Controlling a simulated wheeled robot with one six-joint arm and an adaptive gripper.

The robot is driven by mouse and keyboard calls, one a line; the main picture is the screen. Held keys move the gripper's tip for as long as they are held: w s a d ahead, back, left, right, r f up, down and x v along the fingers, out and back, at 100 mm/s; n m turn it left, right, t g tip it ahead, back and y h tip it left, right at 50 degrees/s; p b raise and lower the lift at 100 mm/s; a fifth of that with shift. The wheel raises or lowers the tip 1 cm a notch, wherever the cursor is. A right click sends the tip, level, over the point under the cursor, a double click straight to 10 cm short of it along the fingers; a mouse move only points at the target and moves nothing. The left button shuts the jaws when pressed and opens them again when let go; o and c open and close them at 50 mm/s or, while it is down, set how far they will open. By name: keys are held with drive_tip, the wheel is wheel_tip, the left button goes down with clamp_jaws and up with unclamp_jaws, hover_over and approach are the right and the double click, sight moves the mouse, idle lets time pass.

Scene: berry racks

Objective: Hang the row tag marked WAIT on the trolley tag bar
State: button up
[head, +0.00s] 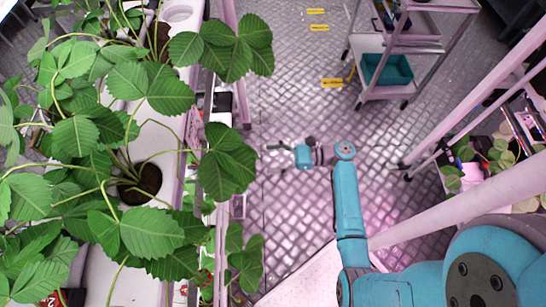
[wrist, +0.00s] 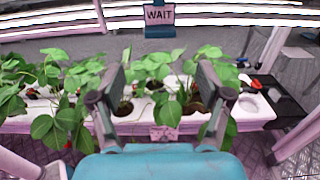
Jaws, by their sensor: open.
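The WAIT tag (wrist: 159,15) shows at the top middle of the wrist view, a white plate with black letters above a blue-teal part. It stands beyond my fingertips, apart from them. My gripper (wrist: 163,72) is open and empty, its two dark fingers spread in front of green plants. In the head view my gripper (head: 278,147) is over the metal floor, pointing left toward the plant rack. A grey shelved trolley (head: 402,45) stands at the upper right of the head view. I cannot make out its tag bar, nor the WAIT tag, in that view.
A white planting trough (head: 150,120) with leafy plants fills the left of the head view, its leaves overhanging the aisle. A teal bin (head: 388,70) sits on the trolley. Pale pink posts (head: 450,208) cross the right side. The floor between is clear.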

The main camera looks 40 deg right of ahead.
drive_tip(key=x, duration=1.2)
idle(0.3)
drive_tip(key=shift+d, duration=0.1)
drive_tip(key=c, duration=1)
drive_tip(key=shift+c, duration=0.2)
drive_tip(key=shift+r, duration=1.1)
drive_tip(key=v, duration=0.7)
idle(0.3)
